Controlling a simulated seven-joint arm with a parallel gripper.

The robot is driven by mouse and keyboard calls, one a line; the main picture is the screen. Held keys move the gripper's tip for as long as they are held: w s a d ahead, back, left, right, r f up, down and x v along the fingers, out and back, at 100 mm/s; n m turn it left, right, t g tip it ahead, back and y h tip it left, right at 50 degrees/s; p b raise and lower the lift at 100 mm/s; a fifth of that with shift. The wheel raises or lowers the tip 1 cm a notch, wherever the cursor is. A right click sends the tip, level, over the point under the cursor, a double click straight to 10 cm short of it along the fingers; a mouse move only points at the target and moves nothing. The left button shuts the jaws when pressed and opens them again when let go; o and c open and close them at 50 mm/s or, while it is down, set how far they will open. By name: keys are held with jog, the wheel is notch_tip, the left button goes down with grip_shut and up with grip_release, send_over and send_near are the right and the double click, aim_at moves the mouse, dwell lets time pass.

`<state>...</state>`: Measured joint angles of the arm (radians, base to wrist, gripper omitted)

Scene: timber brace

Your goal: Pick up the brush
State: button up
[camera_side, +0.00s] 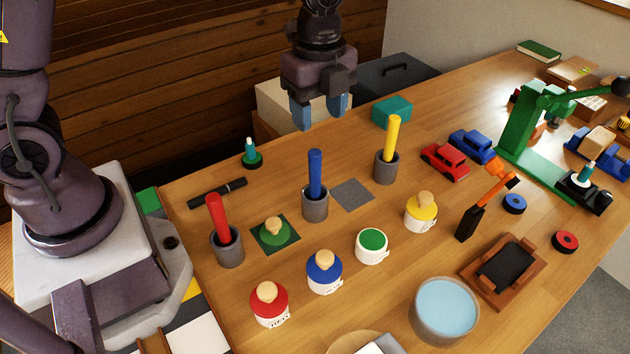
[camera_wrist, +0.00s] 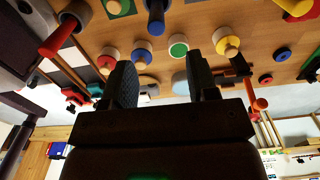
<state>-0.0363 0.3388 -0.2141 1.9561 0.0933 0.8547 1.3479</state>
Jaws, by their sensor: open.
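Three upright handles that look like brush handles stand in grey cups: red (camera_side: 216,218), blue (camera_side: 315,172) and yellow (camera_side: 392,138). Their lower ends are hidden in the cups, and I cannot tell which one is the brush. The red handle (camera_wrist: 58,38) and blue handle (camera_wrist: 156,15) also show in the wrist view. My gripper (camera_side: 320,108) is open and empty, pointing down above the far side of the table, up and behind the blue handle. Its two dark fingers (camera_wrist: 162,80) stand apart in the wrist view. It touches nothing.
Red (camera_side: 269,304), blue (camera_side: 324,272) and yellow (camera_side: 421,212) lidded pots stand near the cups. The green pot (camera_side: 372,246) is beside them; a green knobbed lid (camera_side: 274,231) lies on a dark square. An orange-handled tool (camera_side: 490,200) stands in a black block. A blue-topped bowl (camera_side: 446,308) is in front.

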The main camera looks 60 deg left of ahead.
aim_at(315, 152)
notch_tip(315, 152, down, 6)
jog(key=shift+f, duration=0.1)
jog(key=f, duration=0.5)
jog(key=shift+s+a, duration=0.2)
grip_shut()
